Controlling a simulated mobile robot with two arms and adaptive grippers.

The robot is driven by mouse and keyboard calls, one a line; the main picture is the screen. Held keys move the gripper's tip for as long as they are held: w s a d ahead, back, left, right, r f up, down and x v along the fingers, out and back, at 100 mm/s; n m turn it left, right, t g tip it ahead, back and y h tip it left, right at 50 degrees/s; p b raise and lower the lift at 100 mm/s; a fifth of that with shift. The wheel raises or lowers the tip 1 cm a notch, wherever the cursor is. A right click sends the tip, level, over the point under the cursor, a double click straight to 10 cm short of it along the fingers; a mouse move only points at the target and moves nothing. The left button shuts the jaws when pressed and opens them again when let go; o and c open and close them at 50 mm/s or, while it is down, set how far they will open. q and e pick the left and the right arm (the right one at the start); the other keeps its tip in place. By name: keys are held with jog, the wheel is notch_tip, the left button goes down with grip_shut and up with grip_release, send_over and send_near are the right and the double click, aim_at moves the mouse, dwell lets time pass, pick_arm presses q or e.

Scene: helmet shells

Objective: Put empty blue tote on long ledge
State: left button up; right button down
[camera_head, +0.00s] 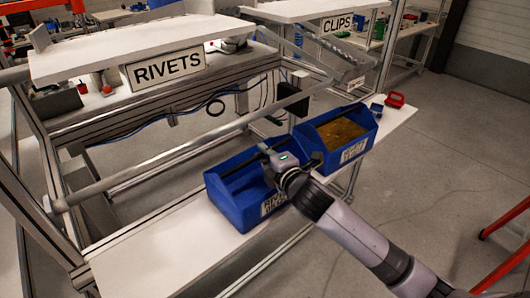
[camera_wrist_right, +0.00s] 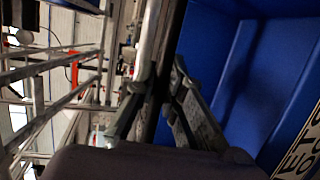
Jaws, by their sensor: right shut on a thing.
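The empty blue tote (camera_head: 226,198) sits at or just over the long white ledge (camera_head: 160,246); I cannot tell if it bears fully on it. It has a white label on its front and a bare inside. My right gripper (camera_head: 268,152) reaches over it from the lower right and is shut on its rim, at the side near the filled tote. In the wrist view the right gripper's fingers (camera_wrist_right: 165,85) are close together, with the blue tote wall (camera_wrist_right: 240,70) to their right. My left gripper is not in view.
A second blue tote (camera_head: 314,146) with brown contents stands close beside, to the right. A small blue bin (camera_head: 377,106) and a red bin (camera_head: 395,100) are at the ledge's far end. The ledge's near left part is clear. A rack with a RIVETS sign (camera_head: 165,69) stands behind.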

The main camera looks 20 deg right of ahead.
jog(key=shift+f, duration=0.15)
jog(key=c, duration=1.7)
grip_release()
jog(key=shift+r, duration=0.25)
jog(key=b+v, duration=0.2)
jog(key=v, duration=1)
